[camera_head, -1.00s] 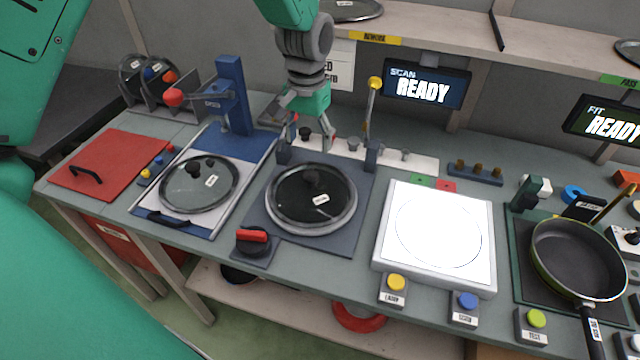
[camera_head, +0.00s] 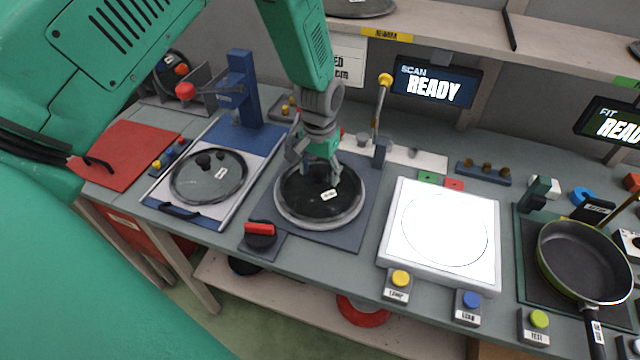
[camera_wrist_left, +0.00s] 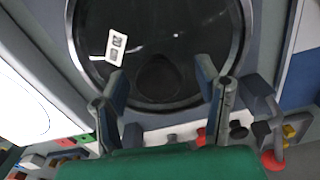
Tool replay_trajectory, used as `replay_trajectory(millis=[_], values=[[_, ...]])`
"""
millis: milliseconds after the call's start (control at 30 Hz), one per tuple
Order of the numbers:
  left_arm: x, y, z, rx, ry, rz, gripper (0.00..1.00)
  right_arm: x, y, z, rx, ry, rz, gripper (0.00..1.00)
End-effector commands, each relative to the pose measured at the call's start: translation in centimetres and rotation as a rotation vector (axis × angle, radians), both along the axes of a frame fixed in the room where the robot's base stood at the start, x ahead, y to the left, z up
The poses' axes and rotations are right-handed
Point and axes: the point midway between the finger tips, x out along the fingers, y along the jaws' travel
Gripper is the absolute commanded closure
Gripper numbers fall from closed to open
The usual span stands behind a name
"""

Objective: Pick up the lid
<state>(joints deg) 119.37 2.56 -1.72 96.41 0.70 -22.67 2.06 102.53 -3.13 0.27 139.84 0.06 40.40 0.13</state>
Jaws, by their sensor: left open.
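A round dark glass lid (camera_head: 293,207) with a pale rim and a white label lies on the dark square plate (camera_head: 352,228) in the middle of the bench. My left gripper (camera_head: 321,178) is open, pointing down just above this lid. In the left wrist view its two fingers (camera_wrist_left: 162,88) stand apart on either side of the lid's dark knob (camera_wrist_left: 158,72); whether they touch it cannot be told. In the head view my gripper hides the knob. A second glass lid (camera_head: 230,188) with a dark knob lies on the blue-and-white fixture to the left.
A blue post with a red ball-ended lever (camera_head: 186,91) stands at the back left. A red-handled knob (camera_head: 260,231) sits in front of the plate. A lit white panel (camera_head: 395,260) and a frying pan (camera_head: 560,250) are to the right.

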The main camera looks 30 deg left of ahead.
Motion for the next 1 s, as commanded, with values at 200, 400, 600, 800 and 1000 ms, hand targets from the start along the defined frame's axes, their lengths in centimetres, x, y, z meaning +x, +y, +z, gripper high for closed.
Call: replay_trajectory(millis=[200,400,600,800,1000], values=[[0.0,0.0,0.0,0.0,0.001,0.0,0.88,0.0,0.0,0.0,0.0,0.0,0.0,1.0],[0.1,0.0,0.0,0.0,0.0,0.0,1.0,0.0,0.0,0.0,0.0,0.0,0.0,1.0],[0.1,0.0,0.5,0.0,-0.001,0.0,1.0,0.0,0.0,-0.1,0.0,0.0,0.0,1.0],[0.1,0.0,3.9,0.001,-0.005,0.0,1.0,0.0,0.0,-0.4,0.0,0.0,0.0,1.0],[0.1,0.0,7.8,0.0,-0.004,0.0,1.0,0.0,0.0,-0.6,0.0,0.0,0.0,1.0]])
